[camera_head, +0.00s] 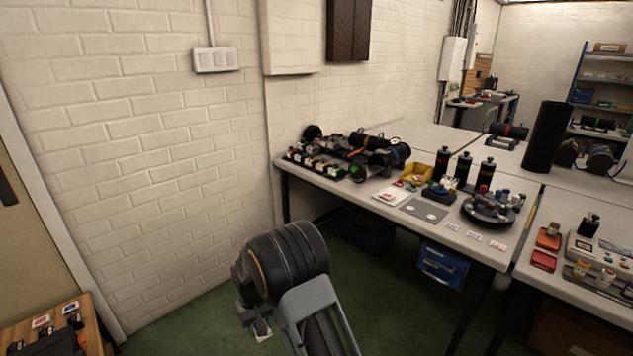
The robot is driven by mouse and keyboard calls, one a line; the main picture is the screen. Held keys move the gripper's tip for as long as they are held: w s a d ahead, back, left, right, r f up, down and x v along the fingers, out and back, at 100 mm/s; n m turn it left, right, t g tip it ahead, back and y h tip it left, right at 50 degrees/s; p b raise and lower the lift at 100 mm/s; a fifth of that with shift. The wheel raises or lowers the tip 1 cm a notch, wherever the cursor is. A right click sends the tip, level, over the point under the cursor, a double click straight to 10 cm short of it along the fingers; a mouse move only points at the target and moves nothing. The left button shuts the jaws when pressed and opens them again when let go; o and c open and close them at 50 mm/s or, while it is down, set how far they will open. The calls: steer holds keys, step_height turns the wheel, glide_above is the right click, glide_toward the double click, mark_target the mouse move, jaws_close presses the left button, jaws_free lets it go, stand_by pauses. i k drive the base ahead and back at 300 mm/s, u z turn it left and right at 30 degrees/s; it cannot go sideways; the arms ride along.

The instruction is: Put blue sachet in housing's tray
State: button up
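My gripper (254,318) hangs low in front of the table, over the green floor, partly hidden by my own arm. Its fingers are too small and dark to tell open or shut. A small pale flat piece (262,331) shows at its lower end; I cannot tell whether it is held or what it is. Small white cards or packets (473,235) lie in a row at the table's front edge. Dark cylindrical housing parts (385,155) lie at the table's back left; I cannot tell which part is the housing's tray.
The long white table (350,200) holds black bottles (463,168), a yellow bin (416,174), a grey mat (424,210) and a round carousel (490,208). A wooden stand (92,312) with small packets is at lower left. Brick wall bounds the left; floor between is open.

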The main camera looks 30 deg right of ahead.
mark_target(369, 171)
steer(key=u, duration=0.15)
steer(key=i, duration=1.65)
steer(key=z, duration=0.85)
